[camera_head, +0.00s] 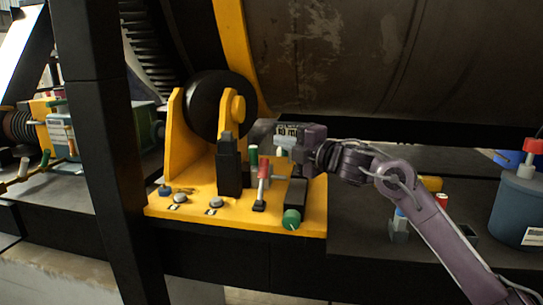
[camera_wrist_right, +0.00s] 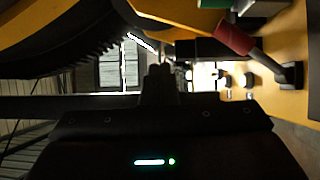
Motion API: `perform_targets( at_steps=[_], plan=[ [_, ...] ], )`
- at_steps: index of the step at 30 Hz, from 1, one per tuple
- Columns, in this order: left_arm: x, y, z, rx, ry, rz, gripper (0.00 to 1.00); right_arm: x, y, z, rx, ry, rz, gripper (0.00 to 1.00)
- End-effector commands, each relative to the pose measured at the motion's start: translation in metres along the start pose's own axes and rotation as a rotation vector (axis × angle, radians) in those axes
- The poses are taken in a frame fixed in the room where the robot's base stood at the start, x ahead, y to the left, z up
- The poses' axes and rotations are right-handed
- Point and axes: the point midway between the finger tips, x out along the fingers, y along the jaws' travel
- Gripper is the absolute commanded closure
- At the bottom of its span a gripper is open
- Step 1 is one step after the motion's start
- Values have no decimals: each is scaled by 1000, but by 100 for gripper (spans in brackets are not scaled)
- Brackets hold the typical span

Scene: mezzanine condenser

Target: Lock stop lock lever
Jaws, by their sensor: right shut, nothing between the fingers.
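A lever with a red grip (camera_head: 263,171) stands on a yellow base plate (camera_head: 311,222), tilted slightly from its black foot. It also shows in the right wrist view (camera_wrist_right: 236,40), at the upper right. I cannot tell for sure that this is the stop lock lever. My right gripper (camera_head: 280,142) is shut and empty. It is above and to the right of the red grip in the head view, and appears apart from it. Its closed fingers (camera_wrist_right: 158,78) show dark in the right wrist view. My left gripper is not in view.
A black upright block (camera_head: 229,168), a black box with a green knob (camera_head: 291,219) and grey buttons (camera_head: 216,202) share the plate. A black roller (camera_head: 208,104) and a large drum (camera_head: 330,55) stand behind. A dark post (camera_head: 108,150) is at left, a blue container (camera_head: 520,208) at right.

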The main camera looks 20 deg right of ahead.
Motion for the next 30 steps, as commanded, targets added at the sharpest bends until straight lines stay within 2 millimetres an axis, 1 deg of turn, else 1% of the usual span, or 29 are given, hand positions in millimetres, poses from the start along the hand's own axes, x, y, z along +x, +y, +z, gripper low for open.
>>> perform_targets(
  at_steps=[1,5,10,13,21,30],
  plan=[
    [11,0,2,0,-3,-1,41,-10,-2,2,-6,-3,-1,100],
    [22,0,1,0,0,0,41,-32,8,6,-4,-4,-3,100],
    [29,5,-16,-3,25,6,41,-49,20,9,-1,-2,-1,100],
    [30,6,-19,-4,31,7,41,-53,22,9,0,-1,-3,100],
    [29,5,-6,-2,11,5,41,-54,24,9,1,-1,-3,100],
    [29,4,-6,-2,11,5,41,-54,24,9,1,-1,-2,100]
  ],
)
